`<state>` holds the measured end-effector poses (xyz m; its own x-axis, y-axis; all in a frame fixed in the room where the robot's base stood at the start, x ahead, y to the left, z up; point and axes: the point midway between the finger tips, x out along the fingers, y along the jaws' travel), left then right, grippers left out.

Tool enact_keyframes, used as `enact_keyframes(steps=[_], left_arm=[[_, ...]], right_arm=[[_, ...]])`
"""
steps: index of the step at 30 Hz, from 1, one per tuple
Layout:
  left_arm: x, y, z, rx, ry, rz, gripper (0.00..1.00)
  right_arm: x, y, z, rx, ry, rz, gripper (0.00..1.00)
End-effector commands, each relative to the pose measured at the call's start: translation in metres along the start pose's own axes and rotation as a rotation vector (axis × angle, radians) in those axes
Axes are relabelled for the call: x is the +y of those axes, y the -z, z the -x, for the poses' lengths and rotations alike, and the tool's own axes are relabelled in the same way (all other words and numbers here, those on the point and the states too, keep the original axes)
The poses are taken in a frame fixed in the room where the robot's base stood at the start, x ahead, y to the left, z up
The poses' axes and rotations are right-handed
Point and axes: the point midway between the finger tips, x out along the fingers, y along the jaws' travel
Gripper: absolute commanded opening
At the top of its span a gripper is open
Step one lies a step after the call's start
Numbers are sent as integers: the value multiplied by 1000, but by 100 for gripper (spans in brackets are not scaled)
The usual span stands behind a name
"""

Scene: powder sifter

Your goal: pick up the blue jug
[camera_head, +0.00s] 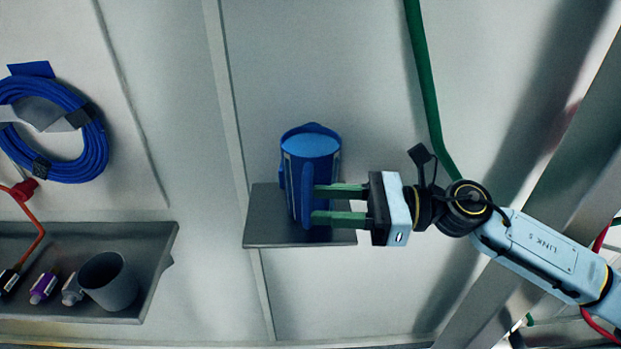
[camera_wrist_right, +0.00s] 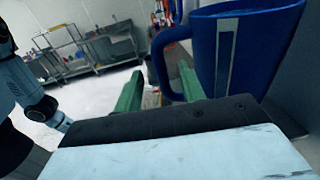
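The blue jug (camera_head: 294,175) stands upright on a small grey shelf (camera_head: 262,226) on the wall, with a light blue surface inside its rim. It also shows in the right wrist view (camera_wrist_right: 262,50). My right gripper (camera_head: 316,204) comes in from the right, its two green fingers apart and level with the jug's lower half. The fingertips reach the jug's handle (camera_head: 307,192). In the right wrist view the handle (camera_wrist_right: 160,62) appears between the fingers, one seeming to pass inside its loop. Contact is not clear. My left gripper is not in view.
A wider shelf (camera_head: 150,250) at the lower left holds a grey cup (camera_head: 108,283) and small bottles. A coiled blue hose (camera_head: 92,150) hangs at the upper left. A green pipe (camera_head: 424,75) runs down the wall behind my right wrist.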

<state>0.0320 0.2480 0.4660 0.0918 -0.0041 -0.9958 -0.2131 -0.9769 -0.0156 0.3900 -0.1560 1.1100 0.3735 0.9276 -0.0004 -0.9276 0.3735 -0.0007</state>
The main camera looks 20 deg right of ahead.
Motion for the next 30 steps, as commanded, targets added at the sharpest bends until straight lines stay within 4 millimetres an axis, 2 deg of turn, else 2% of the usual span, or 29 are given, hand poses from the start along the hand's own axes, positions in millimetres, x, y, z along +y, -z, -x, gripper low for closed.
enact_keyframes(steps=[3, 8, 17, 26, 30], left_arm=[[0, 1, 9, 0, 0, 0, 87], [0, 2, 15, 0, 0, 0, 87], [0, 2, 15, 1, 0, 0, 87], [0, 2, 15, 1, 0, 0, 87], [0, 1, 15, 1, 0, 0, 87]], right_arm=[[0, -1, -17, -4, -2, 0, 40], [-1, 0, -34, -2, 0, 0, 40], [0, 2, -37, -1, 0, -1, 40], [-1, 2, -37, -1, 0, 0, 1], [-1, 2, -37, 0, 1, 0, 0]])
